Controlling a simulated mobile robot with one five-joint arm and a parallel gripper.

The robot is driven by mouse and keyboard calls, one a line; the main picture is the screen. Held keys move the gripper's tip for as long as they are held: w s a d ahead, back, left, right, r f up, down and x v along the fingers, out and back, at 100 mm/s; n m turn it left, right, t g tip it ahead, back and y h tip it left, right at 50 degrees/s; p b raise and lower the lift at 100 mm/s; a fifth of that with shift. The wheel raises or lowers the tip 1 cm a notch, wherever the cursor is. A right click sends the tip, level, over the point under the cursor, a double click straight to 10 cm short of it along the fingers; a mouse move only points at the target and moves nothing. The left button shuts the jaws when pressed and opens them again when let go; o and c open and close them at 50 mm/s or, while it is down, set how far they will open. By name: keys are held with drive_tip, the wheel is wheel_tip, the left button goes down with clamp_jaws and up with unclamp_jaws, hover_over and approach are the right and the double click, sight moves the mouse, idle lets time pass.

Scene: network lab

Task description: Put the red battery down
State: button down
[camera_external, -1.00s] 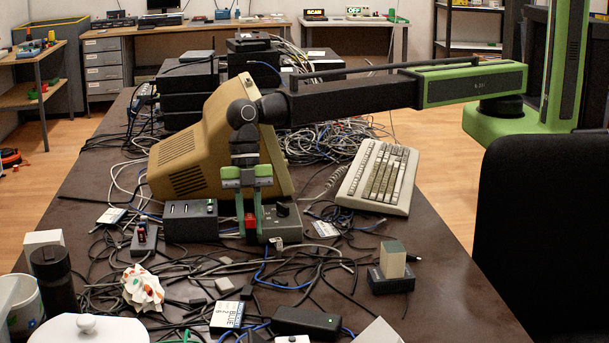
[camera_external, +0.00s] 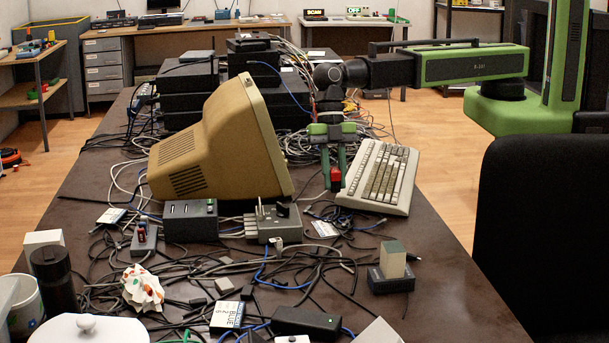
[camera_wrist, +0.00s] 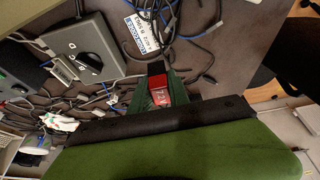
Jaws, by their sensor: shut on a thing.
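The red battery (camera_external: 335,174) is held between the fingertips of my gripper (camera_external: 334,182). It is up in the air in front of the left edge of the keyboard, above the cable-strewn table. The battery's lower end is partly hidden by the fingers.
A grey box with a dark knob (camera_external: 272,222) stands left of my gripper, also in the wrist view (camera_wrist: 88,60). A beige monitor (camera_external: 215,145) stands behind it. The keyboard (camera_external: 378,178) is to the right. A black holder (camera_external: 391,279) with a pale block stands front right. Bare tabletop (camera_external: 445,250) lies right.

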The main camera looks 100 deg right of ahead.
drive_tip(key=s+d, duration=0.4)
drive_tip(key=s, duration=0.3)
drive_tip(key=b, duration=0.7)
approach(370, 243)
drive_tip(key=shift+a+f, duration=0.75)
drive_tip(key=shift+a, duration=0.15)
drive_tip(key=shift+s+a, duration=0.1)
drive_tip(key=shift+a, duration=0.25)
wheel_tip(370, 243, down, 4)
drive_tip(key=b, duration=0.4)
drive_tip(key=shift+f, duration=0.25)
drive_tip(key=c, duration=1.3)
unclamp_jaws()
drive_tip(key=shift+r, duration=0.1)
drive_tip(key=shift+o, duration=0.2)
drive_tip(key=shift+r, duration=0.1)
